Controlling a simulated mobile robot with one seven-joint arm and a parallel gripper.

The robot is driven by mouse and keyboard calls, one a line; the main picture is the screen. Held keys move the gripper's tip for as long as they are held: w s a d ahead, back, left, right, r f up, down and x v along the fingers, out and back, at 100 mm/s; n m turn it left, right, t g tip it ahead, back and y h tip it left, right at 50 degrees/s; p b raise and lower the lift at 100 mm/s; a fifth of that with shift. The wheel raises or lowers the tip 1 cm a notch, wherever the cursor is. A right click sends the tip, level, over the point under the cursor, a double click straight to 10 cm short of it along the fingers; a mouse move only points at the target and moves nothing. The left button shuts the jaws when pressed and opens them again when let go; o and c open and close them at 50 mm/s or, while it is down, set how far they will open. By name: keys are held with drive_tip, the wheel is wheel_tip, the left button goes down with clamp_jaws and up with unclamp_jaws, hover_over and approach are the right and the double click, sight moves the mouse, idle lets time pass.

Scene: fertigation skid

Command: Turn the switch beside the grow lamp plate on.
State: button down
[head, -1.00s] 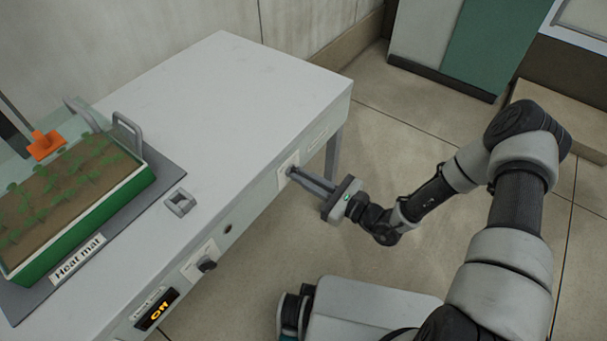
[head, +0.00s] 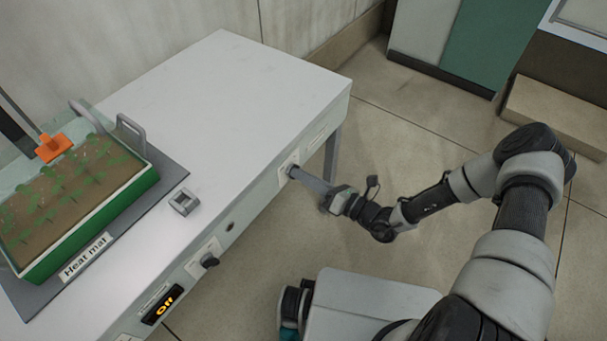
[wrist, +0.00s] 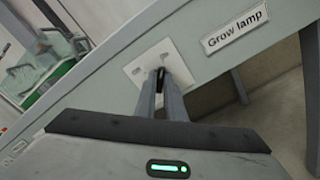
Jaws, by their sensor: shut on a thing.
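The grow lamp plate (wrist: 235,31) is a white label on the front face of the table, and it shows small in the head view (head: 317,134). To its left is a pale square switch plate (wrist: 137,70). My gripper (head: 294,172) reaches that plate from the front. Its fingers are shut on the switch (wrist: 160,72), a small dark knob that shows only as a sliver between the fingertips. The fingers hide most of the switch, so I cannot read its setting. My gripper is rolled about its long axis relative to the table edge.
A green-sided seedling tray (head: 92,222) stands on a grey mat labelled "Heat mat". A grey bracket (head: 184,202) lies beside it. The far tabletop is clear.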

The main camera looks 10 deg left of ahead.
drive_tip(key=shift+m, duration=0.5)
drive_tip(key=c, duration=1.8)
unclamp_jaws()
drive_tip(key=shift+c, duration=0.2)
drive_tip(key=p+v, duration=0.1)
drive_tip(key=v, duration=1.6)
drive_tip(key=shift+d, duration=0.25)
drive_tip(key=shift+s, duration=0.1)
